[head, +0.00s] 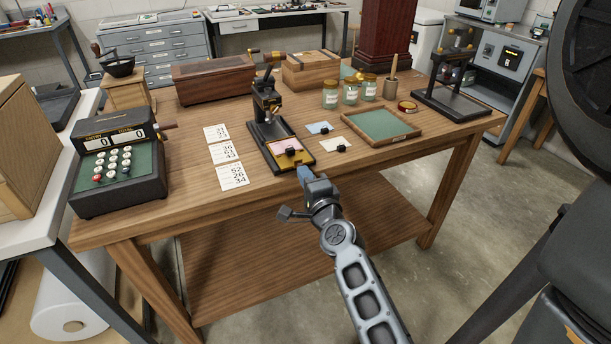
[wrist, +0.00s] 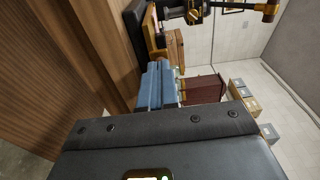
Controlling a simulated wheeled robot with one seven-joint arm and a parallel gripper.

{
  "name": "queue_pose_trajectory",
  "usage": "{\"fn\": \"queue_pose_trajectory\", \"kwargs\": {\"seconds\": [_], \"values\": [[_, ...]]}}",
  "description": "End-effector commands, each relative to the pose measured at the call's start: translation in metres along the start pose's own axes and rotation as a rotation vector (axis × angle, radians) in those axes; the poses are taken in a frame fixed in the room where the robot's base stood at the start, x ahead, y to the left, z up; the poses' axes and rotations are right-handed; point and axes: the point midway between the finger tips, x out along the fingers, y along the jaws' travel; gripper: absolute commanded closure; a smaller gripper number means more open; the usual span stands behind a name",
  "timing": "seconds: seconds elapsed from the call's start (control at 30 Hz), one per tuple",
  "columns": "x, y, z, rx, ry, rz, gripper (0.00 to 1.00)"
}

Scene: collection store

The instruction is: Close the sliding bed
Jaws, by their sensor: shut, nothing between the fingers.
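A small black hand press (head: 266,105) stands near the middle of the wooden table. Its sliding bed (head: 297,159) sticks out of the press toward the front edge, with a pink sheet and a small black knob on it. My gripper (head: 302,171) is shut and empty, with its blue fingertips just in front of the bed's front end; whether they touch it I cannot tell. In the wrist view the blue fingers (wrist: 156,86) lie together, and dark and brass parts, seemingly of the press, show at the top.
Number cards (head: 231,176) lie left of the press, and small sheets (head: 337,147) and a green-lined tray (head: 382,125) lie right. An adding machine (head: 118,165) stands at the left end, jars (head: 350,93) behind. The table's front edge is below my gripper.

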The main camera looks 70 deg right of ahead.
Motion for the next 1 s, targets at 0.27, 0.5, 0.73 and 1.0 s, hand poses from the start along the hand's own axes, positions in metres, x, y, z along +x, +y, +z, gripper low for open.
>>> {"fn": "queue_pose_trajectory", "kwargs": {"seconds": [0.27, 0.5, 0.73, 1.0], "values": [[0.025, -0.004, 0.003, -0.002, -0.002, -0.001, 1.0], [0.044, -0.002, 0.004, 0.0, 0.0, -0.001, 1.0], [0.044, -0.001, 0.004, 0.0, 0.0, -0.001, 1.0], [0.043, -0.001, 0.004, 0.0, -0.001, 0.0, 1.0]]}}
